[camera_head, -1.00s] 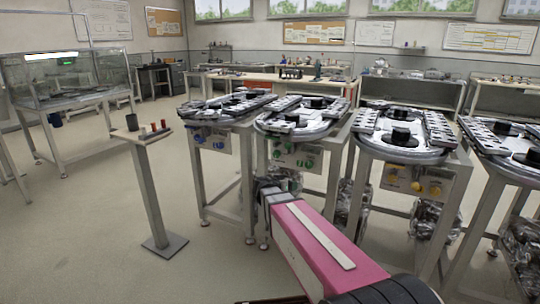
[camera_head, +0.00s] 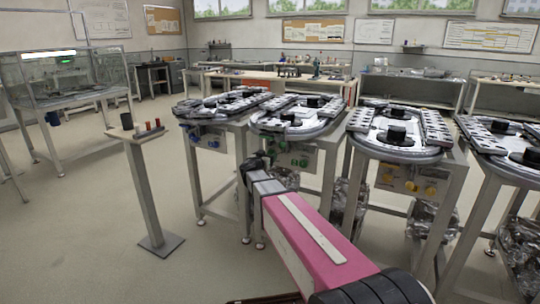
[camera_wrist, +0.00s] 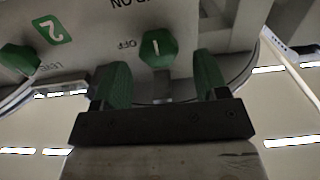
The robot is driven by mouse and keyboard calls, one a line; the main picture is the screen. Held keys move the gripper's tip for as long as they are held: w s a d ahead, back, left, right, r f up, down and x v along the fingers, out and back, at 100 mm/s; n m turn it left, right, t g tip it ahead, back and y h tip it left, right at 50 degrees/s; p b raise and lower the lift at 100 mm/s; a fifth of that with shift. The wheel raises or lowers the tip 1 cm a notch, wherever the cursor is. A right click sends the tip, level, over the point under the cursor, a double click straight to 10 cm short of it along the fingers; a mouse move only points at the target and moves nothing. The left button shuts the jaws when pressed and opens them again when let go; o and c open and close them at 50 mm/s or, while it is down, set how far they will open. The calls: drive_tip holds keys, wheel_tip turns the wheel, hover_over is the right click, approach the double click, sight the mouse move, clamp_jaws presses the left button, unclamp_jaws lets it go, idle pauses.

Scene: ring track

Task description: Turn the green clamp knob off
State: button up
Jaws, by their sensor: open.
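The green clamp knob (camera_wrist: 157,48) shows in the wrist view, with a white pointer line on its face. The grey panel around it carries upside-down lettering, including "OFF" to the knob's left. My gripper (camera_wrist: 160,62) is open, with one green-tipped finger on each side of the knob's lower part in the picture. I cannot tell whether either finger touches it. In the head view my gripper (camera_head: 262,163) is at the left part of the second table's front panel (camera_head: 300,149), which has green knobs; it hides part of that panel.
A second green knob (camera_wrist: 18,58) and a green "2" tag (camera_wrist: 52,28) are on the same panel, to the left. Neighbouring ring-track tables stand close on both sides. A thin post stand (camera_head: 148,190) is on the left, with open floor around it.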

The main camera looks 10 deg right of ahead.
sight(272, 153)
drive_tip(key=shift+x, duration=1.5)
drive_tip(key=c, duration=0.9)
